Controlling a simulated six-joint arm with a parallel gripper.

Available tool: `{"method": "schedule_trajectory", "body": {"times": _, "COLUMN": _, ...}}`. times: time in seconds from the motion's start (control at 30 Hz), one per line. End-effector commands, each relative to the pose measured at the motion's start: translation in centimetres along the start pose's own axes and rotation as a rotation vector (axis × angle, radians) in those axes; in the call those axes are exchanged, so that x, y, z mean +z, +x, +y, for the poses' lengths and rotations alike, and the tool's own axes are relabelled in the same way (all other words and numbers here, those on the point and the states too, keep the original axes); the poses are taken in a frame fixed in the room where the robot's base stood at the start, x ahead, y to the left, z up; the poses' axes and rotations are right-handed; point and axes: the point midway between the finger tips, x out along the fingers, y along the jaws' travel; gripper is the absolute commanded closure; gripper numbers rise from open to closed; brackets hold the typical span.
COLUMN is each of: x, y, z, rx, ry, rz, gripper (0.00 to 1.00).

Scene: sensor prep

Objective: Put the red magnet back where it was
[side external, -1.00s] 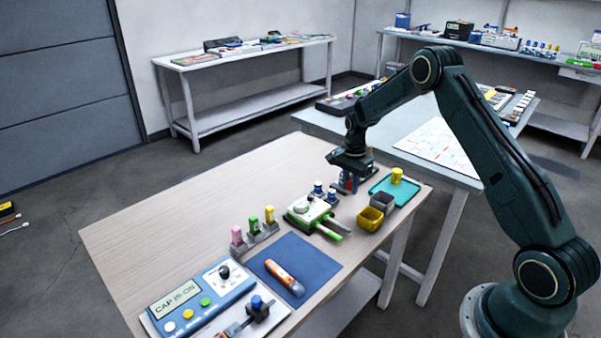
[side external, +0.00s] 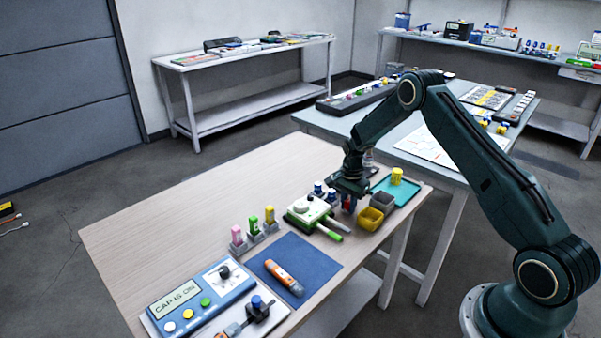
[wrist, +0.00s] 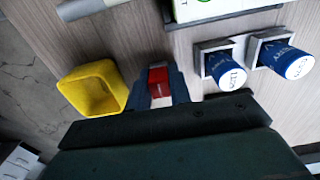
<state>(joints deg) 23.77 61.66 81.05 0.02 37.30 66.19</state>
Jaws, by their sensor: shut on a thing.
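The red magnet (wrist: 158,80) is a small red block between the fingers of my gripper (wrist: 159,92) in the wrist view. My gripper is shut on it. In the side view, my gripper (side external: 349,200) points down over the wooden table, and the red magnet (side external: 349,203) shows small and partly hidden below it. It is between the green and white device and the yellow bin. I cannot tell whether the magnet touches the table.
The yellow bin (side external: 370,219) and grey bin (side external: 382,201) stand close on the right. The green and white device (side external: 312,212) and two blue-capped pieces (wrist: 226,68) in grey holders are on the other side. A teal tray (side external: 408,192) lies behind the bins.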

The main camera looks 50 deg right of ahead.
Motion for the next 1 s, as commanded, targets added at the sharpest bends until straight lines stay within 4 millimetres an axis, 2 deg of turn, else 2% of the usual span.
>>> {"method": "schedule_trajectory", "body": {"times": 0.43, "x": -0.01, "y": 0.37, "z": -0.01, "rx": 0.000, "ry": 0.000, "rz": 0.000, "gripper": 0.95}}
{"method": "schedule_trajectory", "body": {"times": 0.47, "x": -0.01, "y": 0.34, "z": -0.02, "rx": 0.000, "ry": 0.000, "rz": 0.000, "gripper": 0.74}}
{"method": "schedule_trajectory", "body": {"times": 0.53, "x": 0.00, "y": 0.32, "z": -0.02, "rx": 0.000, "ry": 0.000, "rz": 0.000, "gripper": 0.61}}
{"method": "schedule_trajectory", "body": {"times": 0.57, "x": 0.00, "y": 0.33, "z": -0.01, "rx": 0.000, "ry": 0.000, "rz": 0.000, "gripper": 0.58}}
{"method": "schedule_trajectory", "body": {"times": 1.0, "x": -0.02, "y": -0.15, "z": -0.03, "rx": -0.001, "ry": 0.000, "rz": 0.001, "gripper": 0.58}}
